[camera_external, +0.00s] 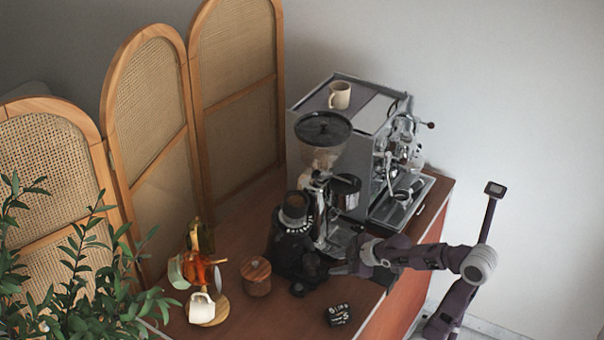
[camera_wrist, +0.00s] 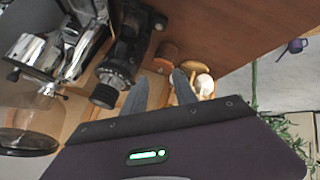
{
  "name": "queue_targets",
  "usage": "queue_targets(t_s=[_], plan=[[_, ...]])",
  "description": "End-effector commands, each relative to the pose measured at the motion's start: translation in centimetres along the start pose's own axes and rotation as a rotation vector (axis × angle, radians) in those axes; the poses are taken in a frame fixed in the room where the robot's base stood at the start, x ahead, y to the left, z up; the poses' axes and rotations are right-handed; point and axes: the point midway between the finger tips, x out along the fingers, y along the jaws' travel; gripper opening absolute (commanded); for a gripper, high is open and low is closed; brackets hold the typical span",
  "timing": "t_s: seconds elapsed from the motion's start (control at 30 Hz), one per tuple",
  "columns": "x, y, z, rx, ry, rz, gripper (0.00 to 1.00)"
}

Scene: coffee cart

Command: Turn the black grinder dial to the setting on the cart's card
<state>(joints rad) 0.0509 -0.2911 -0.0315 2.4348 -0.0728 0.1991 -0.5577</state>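The black grinder (camera_external: 292,240) stands on the wooden cart top, with a marked black collar (camera_external: 293,218) near its top; I cannot read a setting on it. In the wrist view the grinder (camera_wrist: 130,45) is left of my fingers, its ribbed collar (camera_wrist: 110,84) close to the left finger. My gripper (camera_external: 334,269) is right of the grinder's lower part. In the wrist view my gripper (camera_wrist: 160,78) has its two grey fingers apart with nothing held between them. I cannot make out the card with the setting in either view.
A steel espresso machine (camera_external: 343,120) and a grinder with a clear hopper (camera_external: 322,150) stand behind. A wooden canister (camera_external: 257,278), white cup (camera_external: 201,308), amber glassware (camera_external: 197,268) and small black item (camera_external: 338,314) are in front. The cart's front middle is clear.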

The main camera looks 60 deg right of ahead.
Motion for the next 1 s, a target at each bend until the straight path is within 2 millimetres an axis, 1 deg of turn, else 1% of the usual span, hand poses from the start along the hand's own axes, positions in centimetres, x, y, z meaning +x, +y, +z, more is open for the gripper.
queue_targets(t_s=[0.03, 0.07, 0.1, 0.2, 0.3, 0.4, 0.47, 0.57, 0.7, 0.8, 0.9, 1.0], plan=[[3.6, 1.8, -1.5, -0.145, 0.038, 0.044, 0.34], [5.6, 2.9, -2.5, -0.25, 0.074, 0.085, 0.34], [8.1, 4.3, -3.8, -0.385, 0.117, 0.141, 0.34], [13.2, 6.4, -5.7, -0.678, 0.198, 0.282, 0.34], [16.2, 7.3, -6.3, -0.87, 0.24, 0.392, 0.34], [17.3, 7.6, -6.6, -0.962, 0.259, 0.453, 0.34], [17.7, 7.8, -6.9, -0.981, 0.264, 0.468, 0.34], [19.1, 8.2, -7.6, -0.987, 0.267, 0.473, 0.34], [21.5, 8.9, -8.8, -0.984, 0.266, 0.472, 0.34], [22.8, 9.3, -9.4, -0.983, 0.265, 0.471, 0.34], [23.4, 9.5, -9.7, -0.983, 0.266, 0.471, 0.34], [23.6, 9.6, -9.8, -0.982, 0.266, 0.471, 0.34]])
